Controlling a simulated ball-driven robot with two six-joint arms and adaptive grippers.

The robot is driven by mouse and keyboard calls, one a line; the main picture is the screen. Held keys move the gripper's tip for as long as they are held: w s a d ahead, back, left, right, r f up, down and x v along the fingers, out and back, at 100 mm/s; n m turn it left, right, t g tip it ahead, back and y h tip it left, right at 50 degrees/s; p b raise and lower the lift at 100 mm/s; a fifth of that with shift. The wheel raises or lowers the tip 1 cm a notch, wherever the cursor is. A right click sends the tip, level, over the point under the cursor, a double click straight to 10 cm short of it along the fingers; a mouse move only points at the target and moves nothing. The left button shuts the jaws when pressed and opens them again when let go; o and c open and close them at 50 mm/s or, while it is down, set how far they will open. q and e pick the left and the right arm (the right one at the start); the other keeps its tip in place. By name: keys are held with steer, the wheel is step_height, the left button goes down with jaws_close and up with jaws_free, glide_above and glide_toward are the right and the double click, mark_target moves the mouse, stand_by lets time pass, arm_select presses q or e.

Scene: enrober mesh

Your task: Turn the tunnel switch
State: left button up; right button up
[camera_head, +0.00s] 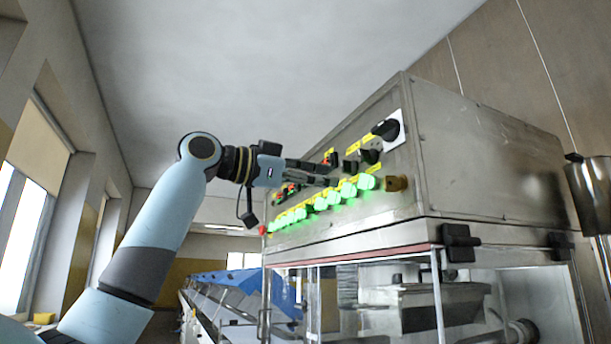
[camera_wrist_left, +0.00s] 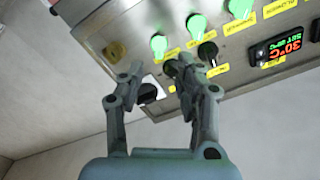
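A steel control panel (camera_head: 402,160) on the machine carries a row of lit green buttons (camera_head: 320,203) and several black knobs. A large black knob (camera_head: 386,129) on a white plate sits at its near upper corner; it also shows in the left wrist view (camera_wrist_left: 149,93). A smaller black knob (camera_head: 370,156) is below it. The labels are too small to read, so I cannot tell which knob is the tunnel switch. My left gripper (camera_head: 331,173) is in front of the panel, open and empty; in the wrist view its fingers (camera_wrist_left: 157,68) stand apart, with the large knob seen between them.
Dark latches (camera_head: 460,243) and a clear-walled chamber (camera_head: 385,300) are below the panel. A blue-covered conveyor (camera_head: 225,285) runs behind. A metal cylinder (camera_head: 590,195) stands at right.

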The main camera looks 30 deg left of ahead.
arm_select(q)
steer(key=v, duration=0.3)
steer(key=shift+s+a, duration=0.2)
steer(key=shift+s, duration=0.15)
